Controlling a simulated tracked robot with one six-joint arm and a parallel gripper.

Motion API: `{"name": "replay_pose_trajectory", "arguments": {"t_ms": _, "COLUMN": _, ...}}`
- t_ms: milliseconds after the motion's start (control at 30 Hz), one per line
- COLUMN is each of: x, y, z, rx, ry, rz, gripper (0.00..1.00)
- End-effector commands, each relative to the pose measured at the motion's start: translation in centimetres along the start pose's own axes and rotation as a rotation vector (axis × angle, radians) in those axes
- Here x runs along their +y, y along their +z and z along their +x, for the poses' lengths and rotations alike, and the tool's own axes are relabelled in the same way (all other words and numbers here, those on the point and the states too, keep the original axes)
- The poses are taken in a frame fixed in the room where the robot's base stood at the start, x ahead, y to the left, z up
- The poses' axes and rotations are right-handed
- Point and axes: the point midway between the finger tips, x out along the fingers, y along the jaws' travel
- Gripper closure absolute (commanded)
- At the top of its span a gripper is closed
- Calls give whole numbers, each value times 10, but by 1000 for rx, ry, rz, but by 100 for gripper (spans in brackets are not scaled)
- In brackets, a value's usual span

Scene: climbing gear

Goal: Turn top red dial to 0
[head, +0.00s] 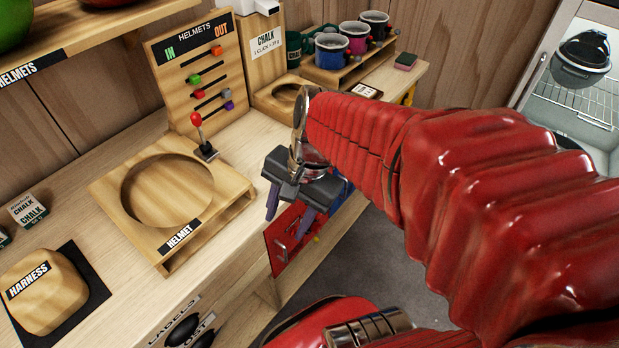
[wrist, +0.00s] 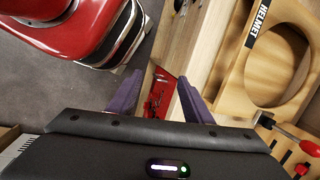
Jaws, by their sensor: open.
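My gripper (head: 290,212) hangs beside the bench's front edge in the head view, with its fingers pointing down and apart. In the wrist view my gripper (wrist: 160,102) is open and empty between its two purple fingers. A red panel (head: 277,262) on the bench's front lies just below and behind the fingers. It also shows in the wrist view (wrist: 157,101), between the fingertips, with small dark and metal parts. I cannot make out a red dial or its numbers in either view. My arm hides part of the bench front.
The wooden helmet stand (head: 225,188) is left of my gripper. A red-knobbed lever (head: 203,138) stands behind it, near the slider board (head: 193,75). Several mugs (head: 356,42) stand at the back. Open grey floor (head: 365,262) lies right of the bench.

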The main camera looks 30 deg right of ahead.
Motion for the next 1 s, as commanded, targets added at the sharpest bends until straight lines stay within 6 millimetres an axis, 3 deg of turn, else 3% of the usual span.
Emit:
{"name": "replay_pose_trajectory", "arguments": {"t_ms": 567, "x": 16, "y": -41, "z": 55, "rx": -450, "ry": 106, "rz": 1166, "gripper": 54}}
{"name": "replay_pose_trajectory", "arguments": {"t_ms": 1000, "x": 28, "y": -90, "z": 87, "rx": -863, "ry": 279, "rz": 2002, "gripper": 54}}
